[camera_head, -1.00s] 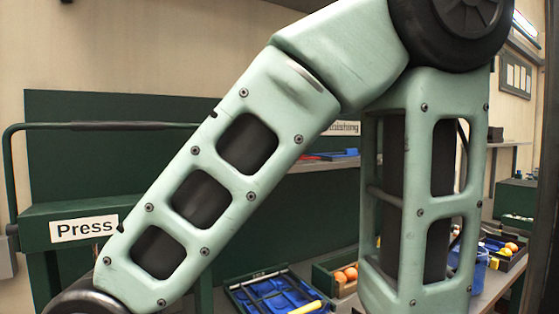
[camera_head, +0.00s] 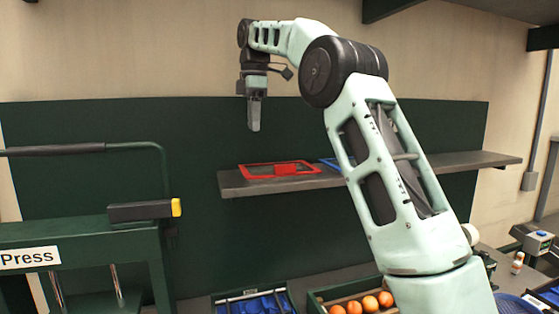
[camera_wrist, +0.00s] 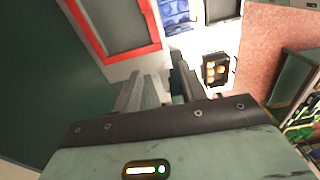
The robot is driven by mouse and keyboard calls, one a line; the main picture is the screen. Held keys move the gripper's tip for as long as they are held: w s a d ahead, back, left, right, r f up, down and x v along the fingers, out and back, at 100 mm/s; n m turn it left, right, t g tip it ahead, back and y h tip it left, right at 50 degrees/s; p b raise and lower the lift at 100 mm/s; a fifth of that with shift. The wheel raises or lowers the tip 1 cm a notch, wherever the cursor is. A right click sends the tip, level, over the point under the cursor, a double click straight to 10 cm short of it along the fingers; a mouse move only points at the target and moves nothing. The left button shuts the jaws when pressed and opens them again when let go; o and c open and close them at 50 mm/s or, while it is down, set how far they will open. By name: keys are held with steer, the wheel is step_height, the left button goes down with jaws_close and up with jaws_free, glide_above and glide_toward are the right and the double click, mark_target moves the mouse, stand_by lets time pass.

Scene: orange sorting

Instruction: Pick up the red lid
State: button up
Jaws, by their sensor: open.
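The red lid (camera_head: 265,177) is a flat red frame with a dark middle and lies near the left end of the grey shelf (camera_head: 235,188). In the wrist view its red rim (camera_wrist: 133,54) shows at the upper left, beyond the fingers. My gripper (camera_head: 254,128) points down above the shelf, a little left of the lid's middle and clear of it. In the wrist view my gripper (camera_wrist: 160,75) has its two fingers apart, with nothing held between them.
A blue item (camera_head: 332,162) lies on the shelf right of the red lid, partly hidden by my arm. A green press (camera_head: 85,235) with a bar handle stands left. Below are a tray of blue parts (camera_head: 255,293) and a crate (camera_head: 318,297) with several oranges. The wall above the shelf is bare.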

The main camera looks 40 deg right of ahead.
steer(key=s+d+r+p, duration=0.1)
steer(key=s+d+r, duration=0.1)
steer(key=d+r, duration=0.4)
steer(key=b, duration=0.3)
glide_above(284, 165)
steer(key=f, duration=1.3)
steer(key=shift+w+a, duration=0.1)
steer(key=shift+w, duration=0.2)
steer(key=shift+s+f+p, duration=0.15)
steer(key=shift+f+p, duration=0.35)
steer(key=shift+f, duration=0.85)
steer(key=shift+s+f+p, duration=0.1)
steer(key=shift+f+p, duration=0.4)
steer(key=shift+f, duration=0.85)
jaws_close()
